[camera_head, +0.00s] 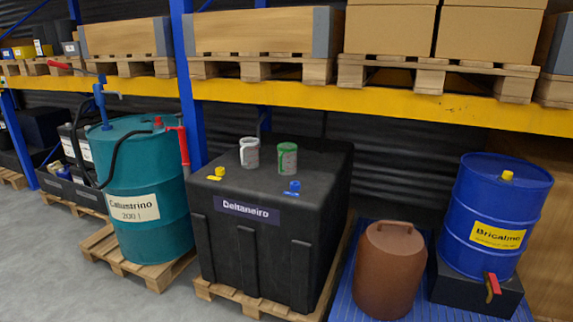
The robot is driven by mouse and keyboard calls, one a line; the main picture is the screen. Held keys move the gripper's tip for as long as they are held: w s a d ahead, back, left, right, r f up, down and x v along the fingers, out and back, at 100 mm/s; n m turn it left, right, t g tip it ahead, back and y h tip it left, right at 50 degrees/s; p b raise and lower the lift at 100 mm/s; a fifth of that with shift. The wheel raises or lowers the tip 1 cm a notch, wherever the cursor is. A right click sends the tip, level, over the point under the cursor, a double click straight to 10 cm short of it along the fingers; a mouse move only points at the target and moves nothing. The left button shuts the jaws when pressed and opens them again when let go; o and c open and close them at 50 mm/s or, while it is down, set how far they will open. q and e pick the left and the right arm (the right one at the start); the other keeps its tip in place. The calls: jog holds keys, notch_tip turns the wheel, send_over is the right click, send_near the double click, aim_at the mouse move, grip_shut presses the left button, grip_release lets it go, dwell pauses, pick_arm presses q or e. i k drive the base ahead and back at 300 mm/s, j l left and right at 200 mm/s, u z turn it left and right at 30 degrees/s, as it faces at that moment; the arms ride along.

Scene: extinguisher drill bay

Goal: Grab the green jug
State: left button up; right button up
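The green jug (287,158) stands upright on top of the black Deltaneiro tank (275,183). Its green rim and handle show, with a grey body that has green on it. A similar white and grey jug (249,152) stands just to its left, with a small gap between them. Neither of my grippers shows in the head view.
A yellow tap (216,173) and a blue tap (292,187) sit on the tank's front top edge. A teal drum (140,180) with a pump and hose stands left. A brown container (390,270) and blue drum (495,215) stand right. A yellow shelf beam (400,98) crosses above.

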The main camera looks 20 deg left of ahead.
aim_at(288, 152)
jog(key=i+j+z, duration=0.1)
jog(key=i+j, duration=0.25)
jog(key=i+j+z, duration=0.1)
jog(key=i+j, duration=0.2)
jog(key=j, duration=0.2)
jog(key=i+j+z, duration=0.15)
jog(key=i+j, duration=0.15)
jog(key=j, duration=0.15)
